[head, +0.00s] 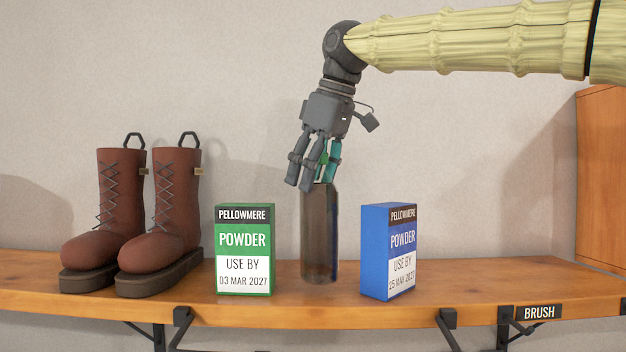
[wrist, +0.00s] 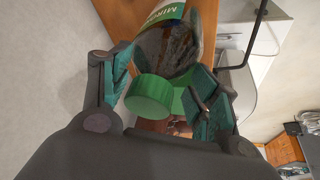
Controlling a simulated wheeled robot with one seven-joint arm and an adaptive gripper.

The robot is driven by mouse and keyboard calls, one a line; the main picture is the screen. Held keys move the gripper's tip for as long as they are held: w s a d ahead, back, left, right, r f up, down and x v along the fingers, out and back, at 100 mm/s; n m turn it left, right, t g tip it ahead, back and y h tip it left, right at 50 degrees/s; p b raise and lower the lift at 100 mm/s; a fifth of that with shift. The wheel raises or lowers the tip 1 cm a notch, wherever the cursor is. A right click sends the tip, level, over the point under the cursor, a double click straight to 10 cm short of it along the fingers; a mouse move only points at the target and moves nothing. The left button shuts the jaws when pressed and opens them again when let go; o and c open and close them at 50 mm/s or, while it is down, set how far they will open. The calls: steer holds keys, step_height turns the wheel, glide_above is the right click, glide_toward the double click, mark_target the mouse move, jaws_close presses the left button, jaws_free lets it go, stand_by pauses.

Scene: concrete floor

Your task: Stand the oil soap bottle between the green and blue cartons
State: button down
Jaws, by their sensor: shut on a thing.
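The oil soap bottle (head: 319,240) is dark brown and upright in the gap between the two cartons, apart from both. Its base is at or very near the shelf top; I cannot tell whether it touches. The green carton (head: 243,250) stands to its left and the blue carton (head: 388,252) to its right, turned slightly. My gripper (head: 318,176) comes down from above, tilted, and is shut on the bottle's upper end. In the wrist view the bottle's green cap (wrist: 150,96) shows between the fingers (wrist: 160,92), with a green-and-white label beyond.
The wooden shelf (head: 470,283) carries everything. Brown boots (head: 150,220) stand left of the green carton. The shelf is bare right of the blue carton, above a BRUSH tag (head: 538,312). A wooden cabinet (head: 601,180) is at the far right, and a wall (head: 240,90) is behind.

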steer(key=shift+d+f+p, duration=0.1)
steer(key=shift+f+p, duration=0.35)
steer(key=shift+f, duration=0.5)
steer(key=shift+s, duration=0.1)
steer(key=shift+c, duration=1.9)
jaws_free()
steer(key=shift+f, duration=0.1)
steer(key=b+v, duration=0.3)
steer(key=v, duration=0.9)
